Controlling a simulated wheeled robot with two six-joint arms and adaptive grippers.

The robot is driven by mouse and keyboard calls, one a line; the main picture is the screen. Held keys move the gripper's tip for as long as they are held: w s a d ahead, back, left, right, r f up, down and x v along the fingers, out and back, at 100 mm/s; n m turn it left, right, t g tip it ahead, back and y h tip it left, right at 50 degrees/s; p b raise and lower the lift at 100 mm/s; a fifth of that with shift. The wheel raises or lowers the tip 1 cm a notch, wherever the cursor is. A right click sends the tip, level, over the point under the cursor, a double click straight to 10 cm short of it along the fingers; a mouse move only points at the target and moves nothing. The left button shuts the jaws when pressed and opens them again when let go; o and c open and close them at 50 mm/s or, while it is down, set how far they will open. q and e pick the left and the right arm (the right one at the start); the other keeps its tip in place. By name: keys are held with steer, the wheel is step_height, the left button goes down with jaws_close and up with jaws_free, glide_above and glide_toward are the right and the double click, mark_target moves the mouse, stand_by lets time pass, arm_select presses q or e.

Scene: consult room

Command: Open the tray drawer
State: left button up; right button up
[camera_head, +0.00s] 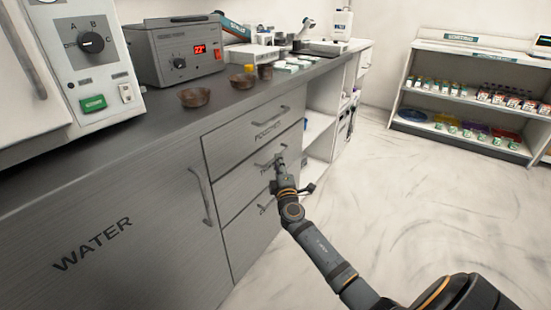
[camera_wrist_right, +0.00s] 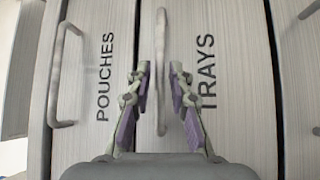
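The tray drawer (camera_head: 228,187) is the middle of three stacked drawers in the grey cabinet, and its front looks flush and closed. In the right wrist view its face (camera_wrist_right: 245,60) carries the label TRAYS. Its bar handle (camera_wrist_right: 161,40) runs between the fingers of my right gripper (camera_wrist_right: 160,85), with a gap to each finger. The gripper is open. In the head view my right gripper (camera_head: 281,170) is at this drawer's front and partly hides the handle and label. My left gripper is not in view.
The POUCHES drawer (camera_head: 235,135) is above, and another closed drawer (camera_head: 245,235) is below. A WATER cabinet door (camera_head: 120,255) with an upright handle is to the left. Bowls (camera_head: 194,97) and a heater box (camera_head: 175,50) stand on the counter. The floor (camera_head: 400,210) to the right is clear.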

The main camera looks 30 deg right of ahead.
steer(key=shift+x, duration=1.8)
jaws_close()
